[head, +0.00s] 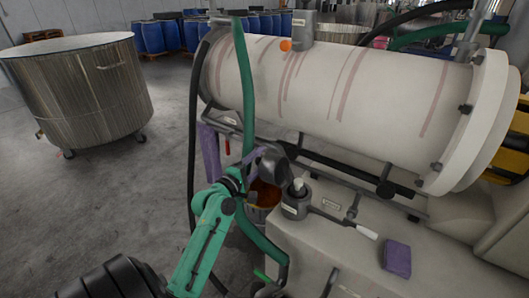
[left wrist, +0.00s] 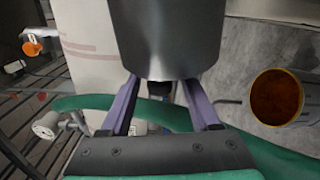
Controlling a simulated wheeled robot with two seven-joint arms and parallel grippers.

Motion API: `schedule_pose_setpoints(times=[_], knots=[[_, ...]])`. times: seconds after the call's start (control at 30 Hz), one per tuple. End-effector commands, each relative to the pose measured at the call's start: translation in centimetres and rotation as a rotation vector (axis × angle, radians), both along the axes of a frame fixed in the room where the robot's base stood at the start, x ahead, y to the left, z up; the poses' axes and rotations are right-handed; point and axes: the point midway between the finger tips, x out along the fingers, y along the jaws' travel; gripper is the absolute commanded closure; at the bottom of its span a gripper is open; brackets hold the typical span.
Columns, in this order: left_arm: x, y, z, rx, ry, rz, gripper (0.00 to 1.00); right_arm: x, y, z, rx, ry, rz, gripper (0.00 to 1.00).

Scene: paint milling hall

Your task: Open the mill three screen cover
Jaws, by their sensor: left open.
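A grey, smooth, rounded cylindrical part, perhaps the screen cover (head: 272,166), sits on the near side of the cream horizontal mill (head: 340,85). It also fills the top middle of the left wrist view (left wrist: 165,38). My left gripper (head: 257,160), on a green arm, is right at this part. In the left wrist view its two purple fingers (left wrist: 161,90) are open, one to each side of the part's lower end. Contact cannot be told. The part's mounting is partly hidden by the gripper. My right gripper is not in view.
A green hose (head: 246,85) hangs close beside the gripper. A bucket with orange-brown contents (head: 265,194) is just below. A grey fitting with a white-tipped lever (head: 296,200) and a purple block (head: 397,258) are on the cream housing. A steel vat (head: 85,90) stands left; floor between is clear.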

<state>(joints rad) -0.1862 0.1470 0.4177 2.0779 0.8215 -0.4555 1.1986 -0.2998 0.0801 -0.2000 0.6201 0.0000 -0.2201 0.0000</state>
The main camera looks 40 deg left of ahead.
Motion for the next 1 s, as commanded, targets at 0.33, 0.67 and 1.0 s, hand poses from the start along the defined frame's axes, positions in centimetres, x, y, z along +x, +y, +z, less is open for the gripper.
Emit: schedule_pose_setpoints(times=[0.33,0.67,1.0], knots=[[3.0,0.2,-0.1,0.002,0.001,0.0,0.38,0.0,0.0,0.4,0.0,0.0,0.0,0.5],[3.0,0.2,-0.1,0.001,0.0,0.0,1.0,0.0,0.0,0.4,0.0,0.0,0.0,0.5],[2.9,0.2,-0.1,0.0,0.0,0.0,1.0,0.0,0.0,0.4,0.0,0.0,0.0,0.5]])
